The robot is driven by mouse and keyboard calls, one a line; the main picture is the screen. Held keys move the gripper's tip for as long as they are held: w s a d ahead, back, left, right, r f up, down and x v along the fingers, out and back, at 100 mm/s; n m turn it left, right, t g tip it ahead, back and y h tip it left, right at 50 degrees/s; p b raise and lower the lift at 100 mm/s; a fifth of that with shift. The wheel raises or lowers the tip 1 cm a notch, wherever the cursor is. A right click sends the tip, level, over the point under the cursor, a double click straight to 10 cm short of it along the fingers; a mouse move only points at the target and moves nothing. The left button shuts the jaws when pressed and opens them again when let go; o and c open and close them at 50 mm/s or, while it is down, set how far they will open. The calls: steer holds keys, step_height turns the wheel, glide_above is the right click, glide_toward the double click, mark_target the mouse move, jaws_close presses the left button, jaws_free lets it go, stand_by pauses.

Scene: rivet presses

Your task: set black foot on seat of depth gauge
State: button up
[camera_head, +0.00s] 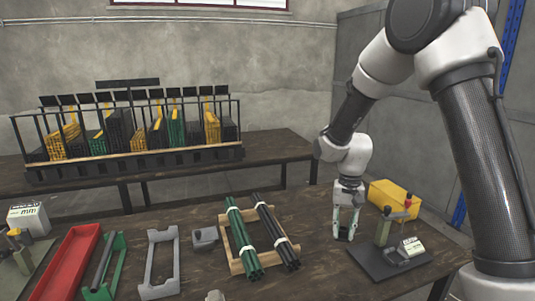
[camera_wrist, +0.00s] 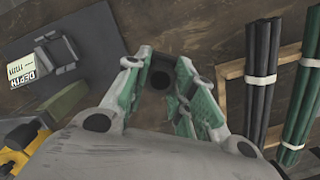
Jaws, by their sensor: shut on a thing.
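My gripper (camera_head: 346,230) points down above the table, just left of the depth gauge's dark base plate (camera_head: 372,266). The foot is mostly hidden in the head view. The depth gauge has a grey block (camera_head: 397,255), likely the seat, beside a white label. In the wrist view the block (camera_wrist: 58,50) and the DEPTH label (camera_wrist: 20,68) lie at upper left, apart from the fingers.
An olive post (camera_head: 383,230) with a red-topped part stands at the plate's back; a yellow bin (camera_head: 395,198) is behind. A wooden rack (camera_head: 236,264) with green and black rods lies left of my gripper. A grey tray (camera_head: 160,262) and red tray (camera_head: 68,262) are farther left.

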mark_target(394, 259)
steer(key=w+d+f+n, duration=0.1)
steer(key=d+f, duration=0.1)
steer(key=w+d+f+n, duration=0.1)
steer(key=d+f, duration=0.1)
steer(key=w+d+f+n, duration=0.1)
steer(key=w+d+f, duration=0.1)
steer(key=shift+d, duration=0.3)
steer(key=shift+d+r+m, duration=0.1)
steer(key=shift+d+m, duration=0.2)
steer(key=s+d+r+m, duration=0.4)
steer(key=d+r+m, duration=0.3)
steer(key=d+m, duration=0.5)
steer(key=shift+m+t+y, duration=0.5)
steer(key=shift+m, duration=0.4)
steer(key=f, duration=0.9)
steer(key=shift+s+a+f, duration=0.35)
steer(key=shift+s, duration=0.05)
steer(key=shift+f, duration=0.15)
steer(key=o, duration=0.9)
steer(key=shift+c, duration=0.2)
